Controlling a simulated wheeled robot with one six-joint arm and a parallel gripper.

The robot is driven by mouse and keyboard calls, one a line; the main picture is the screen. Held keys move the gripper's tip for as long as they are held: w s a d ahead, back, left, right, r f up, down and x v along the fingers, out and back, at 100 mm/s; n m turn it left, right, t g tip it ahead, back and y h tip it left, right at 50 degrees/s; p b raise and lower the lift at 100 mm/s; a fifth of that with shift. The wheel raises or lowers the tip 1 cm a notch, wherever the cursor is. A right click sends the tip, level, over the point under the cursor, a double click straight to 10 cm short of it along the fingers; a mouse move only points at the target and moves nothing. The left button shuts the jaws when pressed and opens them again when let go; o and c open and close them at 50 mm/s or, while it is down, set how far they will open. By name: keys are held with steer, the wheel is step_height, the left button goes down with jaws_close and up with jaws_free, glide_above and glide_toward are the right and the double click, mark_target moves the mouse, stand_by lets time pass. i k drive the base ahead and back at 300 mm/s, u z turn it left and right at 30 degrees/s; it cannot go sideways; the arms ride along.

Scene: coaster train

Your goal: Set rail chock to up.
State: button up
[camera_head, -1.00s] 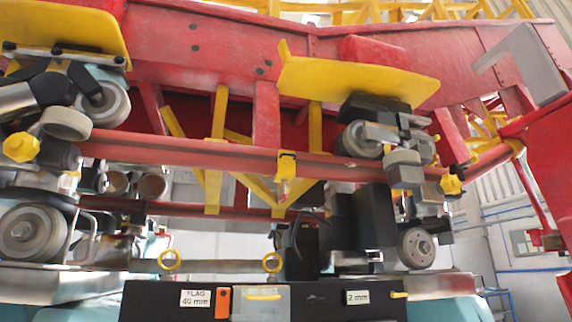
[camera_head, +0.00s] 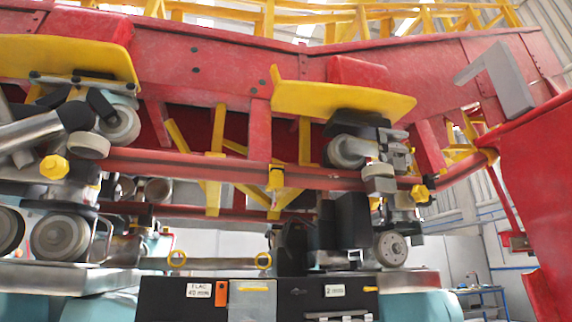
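A small yellow block (camera_head: 276,178) sits on the red tube rail (camera_head: 330,181) near the middle of the head view. It may be the rail chock, but no label shows this. It is too small to tell whether it is up or down. My gripper is not in the head view, so its opening and what it holds are hidden.
Wheel assemblies (camera_head: 60,237) stand at left and right around the rail. Yellow plates (camera_head: 340,102) hang above it. A black box (camera_head: 160,300) with labels and an orange tag (camera_head: 221,293) is low in front. A grey L-shaped bracket (camera_head: 512,80) and a red panel (camera_head: 535,170) are at right.

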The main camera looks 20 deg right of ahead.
mark_target(276, 178)
steer(key=z, duration=0.05)
steer(key=i, duration=1.05)
steer(key=u, duration=0.55)
